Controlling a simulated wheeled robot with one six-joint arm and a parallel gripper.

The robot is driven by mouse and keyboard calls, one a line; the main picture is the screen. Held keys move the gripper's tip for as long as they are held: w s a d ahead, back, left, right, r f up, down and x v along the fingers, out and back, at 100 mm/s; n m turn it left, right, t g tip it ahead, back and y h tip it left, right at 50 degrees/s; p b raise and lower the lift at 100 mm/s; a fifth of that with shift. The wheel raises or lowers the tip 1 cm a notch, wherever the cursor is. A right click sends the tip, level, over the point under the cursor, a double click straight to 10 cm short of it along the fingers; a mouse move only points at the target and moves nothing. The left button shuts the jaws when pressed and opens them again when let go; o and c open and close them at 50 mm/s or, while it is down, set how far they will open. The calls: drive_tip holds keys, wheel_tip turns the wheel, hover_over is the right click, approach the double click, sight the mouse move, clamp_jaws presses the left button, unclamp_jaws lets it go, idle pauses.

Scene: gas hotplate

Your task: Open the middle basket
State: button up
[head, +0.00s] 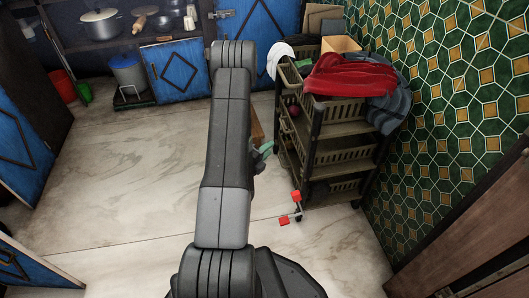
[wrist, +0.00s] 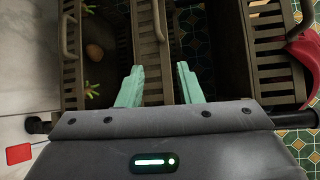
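The trolley's middle basket (wrist: 150,75) has a dark, slatted front with a curved handle (wrist: 157,20), and it lies straight ahead in the wrist view, which shows the trolley turned on its side. My gripper (wrist: 160,68) has two mint-green fingers spread apart, with the slatted front showing between them. Nothing is held, and I cannot tell whether the fingers touch the basket. The handle is beyond the fingertips in the picture. In the head view my gripper (head: 265,150) is just left of the trolley, partly hidden by my arm, and the middle basket (head: 345,149) shows its slatted side.
A red cloth (head: 350,75) and grey cloth lie over the top basket (head: 337,112). The lower basket front (wrist: 72,70) has its own handle; an egg-like item (wrist: 95,51) lies beside it. A green tiled wall (head: 450,100) stands right. The floor left is mostly clear.

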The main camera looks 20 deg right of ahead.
drive_tip(key=p+v, duration=0.3)
drive_tip(key=v, duration=1)
drive_tip(key=shift+s+a, duration=0.25)
drive_tip(key=shift+s, duration=0.05)
drive_tip(key=shift+d, duration=0.1)
drive_tip(key=b+x, duration=0.3)
drive_tip(key=x, duration=1)
drive_tip(key=shift+w+d, duration=0.15)
drive_tip(key=shift+w, duration=0.15)
